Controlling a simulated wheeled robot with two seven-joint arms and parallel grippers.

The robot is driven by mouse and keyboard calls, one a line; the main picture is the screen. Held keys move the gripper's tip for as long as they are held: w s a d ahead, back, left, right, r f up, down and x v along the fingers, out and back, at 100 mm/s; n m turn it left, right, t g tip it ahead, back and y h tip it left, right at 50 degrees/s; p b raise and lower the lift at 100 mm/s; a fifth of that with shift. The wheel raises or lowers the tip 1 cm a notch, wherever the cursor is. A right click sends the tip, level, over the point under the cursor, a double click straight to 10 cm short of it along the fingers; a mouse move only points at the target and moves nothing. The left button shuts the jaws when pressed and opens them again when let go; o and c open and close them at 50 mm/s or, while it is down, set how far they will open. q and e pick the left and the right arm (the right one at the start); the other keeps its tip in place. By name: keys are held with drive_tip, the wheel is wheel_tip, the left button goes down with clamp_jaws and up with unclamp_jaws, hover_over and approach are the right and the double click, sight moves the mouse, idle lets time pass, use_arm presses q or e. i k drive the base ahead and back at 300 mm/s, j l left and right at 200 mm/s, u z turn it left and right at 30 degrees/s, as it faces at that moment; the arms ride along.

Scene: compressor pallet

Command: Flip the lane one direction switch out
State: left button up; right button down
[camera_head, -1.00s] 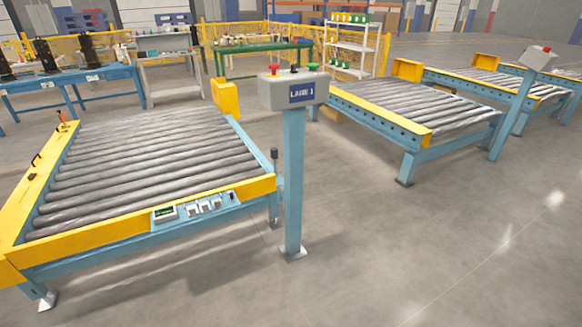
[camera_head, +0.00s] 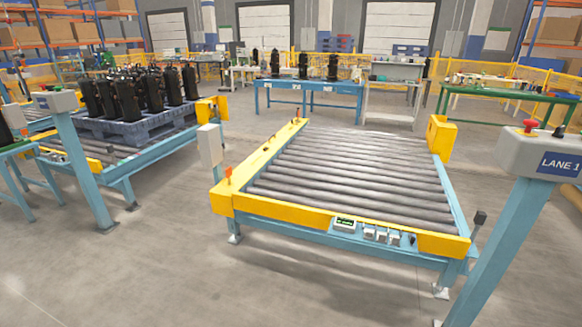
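The lane one control post (camera_head: 500,245) stands at the right, with a grey box labelled LANE 1 (camera_head: 545,155) on top. A red button (camera_head: 529,125) and a black switch or knob (camera_head: 559,131) show on top of the box, which the right picture edge cuts off. Which way the switch is set cannot be told from here. The lane one roller conveyor (camera_head: 345,170) has a yellow frame and empty rollers, left of the post. Neither of my grippers is in view.
Another conveyor at the left holds a blue pallet (camera_head: 125,130) with several black compressors. A second control post (camera_head: 84,170) stands before it. Blue (camera_head: 310,88) and green (camera_head: 500,92) benches stand behind. The floor in front of the lane one conveyor is clear.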

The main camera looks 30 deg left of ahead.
sight(560, 130)
drive_tip(key=u, duration=0.8)
drive_tip(key=z, duration=1.3)
